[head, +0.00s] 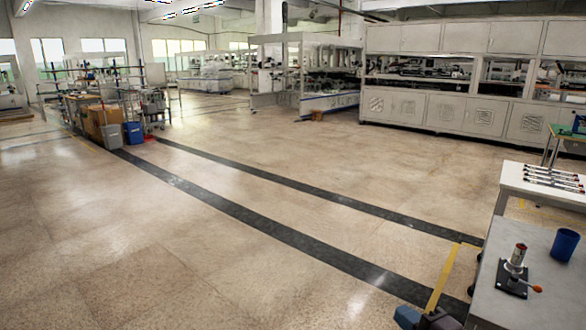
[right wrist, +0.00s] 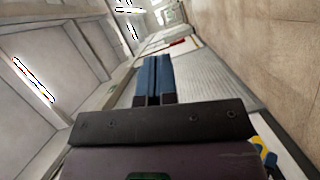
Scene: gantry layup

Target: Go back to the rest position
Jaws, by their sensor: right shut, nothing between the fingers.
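My right gripper (head: 408,316) shows at the bottom edge of the head view, to the left of the grey table. It is empty and apart from the table. In the right wrist view its two blue fingers (right wrist: 153,68) are shut together with nothing between them. My left gripper is in neither view.
The grey table (head: 545,265) at the lower right bears a black toggle clamp (head: 513,278) with a red-tipped lever and a blue cup (head: 564,244). A white table (head: 512,181) behind it holds several rods (head: 553,177). Bins and a cart stand far left; the floor between is clear.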

